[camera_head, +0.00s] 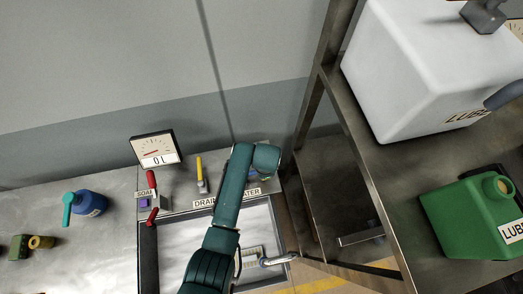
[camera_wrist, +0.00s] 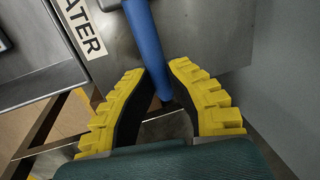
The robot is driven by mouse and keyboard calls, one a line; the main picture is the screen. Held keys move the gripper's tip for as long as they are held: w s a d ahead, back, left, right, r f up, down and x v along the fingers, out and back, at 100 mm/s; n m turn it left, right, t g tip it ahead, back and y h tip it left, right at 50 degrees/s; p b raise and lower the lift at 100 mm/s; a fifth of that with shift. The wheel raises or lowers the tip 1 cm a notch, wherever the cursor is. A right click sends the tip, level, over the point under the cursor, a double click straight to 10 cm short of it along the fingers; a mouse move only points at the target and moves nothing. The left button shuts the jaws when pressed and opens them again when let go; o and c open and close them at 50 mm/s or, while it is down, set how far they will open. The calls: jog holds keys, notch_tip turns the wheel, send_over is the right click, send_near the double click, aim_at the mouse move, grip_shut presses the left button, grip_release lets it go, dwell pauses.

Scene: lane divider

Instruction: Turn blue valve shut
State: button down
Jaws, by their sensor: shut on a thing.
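The blue valve handle (camera_wrist: 146,38) is a long blue bar in the wrist view, running from the top edge down between my finger pads. My gripper (camera_wrist: 158,74) has yellow ridged pads, one on each side of the bar, and is shut on it. Part of the label "WATER" (camera_wrist: 84,28) shows at the left of the handle. In the head view my green arm hides most of the valve, and only a small bit of blue (camera_head: 253,173) shows beside the wrist, above the label "WATER" (camera_head: 246,192).
A yellow handle (camera_head: 200,172) labelled DRAIN and a red handle (camera_head: 151,181) near SOAP stand to the left. A gauge (camera_head: 157,149) stands behind them. A metal shelf (camera_head: 352,110) with a white container (camera_head: 420,70) and green jug (camera_head: 465,218) is at right. A sink basin (camera_head: 178,243) lies in front.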

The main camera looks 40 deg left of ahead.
jog(key=shift+s+d+f, duration=0.25)
jog(key=shift+s+f, duration=0.05)
jog(key=c, duration=1)
grip_release()
jog(key=shift+w+r, duration=0.1)
jog(key=shift+r, duration=0.1)
jog(key=shift+r, duration=0.15)
notch_tip(320, 180, up, 11)
jog(key=s+d, duration=0.1)
jog(key=shift+s+d+r, duration=0.15)
jog(key=shift+d+r, duration=0.05)
jog(key=shift+d, duration=0.2)
